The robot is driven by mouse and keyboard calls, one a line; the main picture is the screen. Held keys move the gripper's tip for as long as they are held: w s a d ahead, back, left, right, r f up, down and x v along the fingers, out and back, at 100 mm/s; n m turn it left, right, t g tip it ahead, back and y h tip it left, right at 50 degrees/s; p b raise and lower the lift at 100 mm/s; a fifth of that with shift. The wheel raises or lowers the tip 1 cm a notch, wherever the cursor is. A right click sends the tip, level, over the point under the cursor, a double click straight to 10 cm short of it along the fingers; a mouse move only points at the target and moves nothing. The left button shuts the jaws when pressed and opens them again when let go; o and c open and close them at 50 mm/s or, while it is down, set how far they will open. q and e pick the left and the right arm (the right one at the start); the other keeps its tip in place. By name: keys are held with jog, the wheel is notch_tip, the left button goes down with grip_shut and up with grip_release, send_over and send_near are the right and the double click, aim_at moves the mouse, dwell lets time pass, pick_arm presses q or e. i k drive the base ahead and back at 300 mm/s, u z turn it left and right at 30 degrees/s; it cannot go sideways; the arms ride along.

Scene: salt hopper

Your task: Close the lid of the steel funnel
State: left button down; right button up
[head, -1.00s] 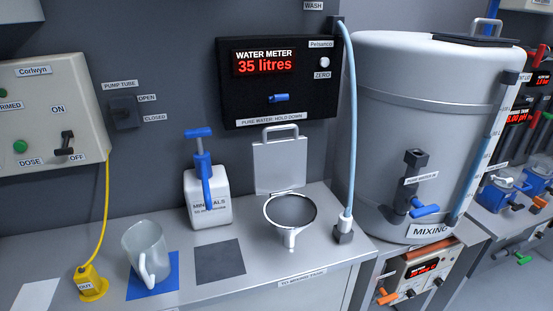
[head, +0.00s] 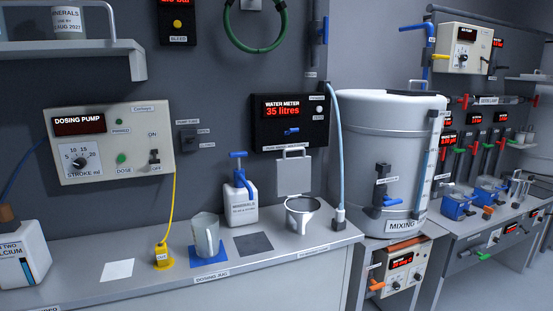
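The steel funnel (head: 302,222) stands at the right end of the grey counter, its round mouth facing up. Its flat, square lid (head: 293,176) stands upright behind the mouth, open, with a loop handle (head: 294,152) on its top edge. The lid leans near the wall below the water meter. Neither of my grippers shows in the head view.
A blue hose (head: 339,150) runs down just right of the funnel. The minerals bottle (head: 241,203) with a blue pump stands to its left, near a dark square mat (head: 253,243) and a jug (head: 206,235) on a blue mat. The mixing tank (head: 385,150) stands to the right.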

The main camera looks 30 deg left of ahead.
aim_at(293, 175)
jog(key=u, duration=0.55)
jog(key=i, duration=0.6)
jog(key=u, duration=0.25)
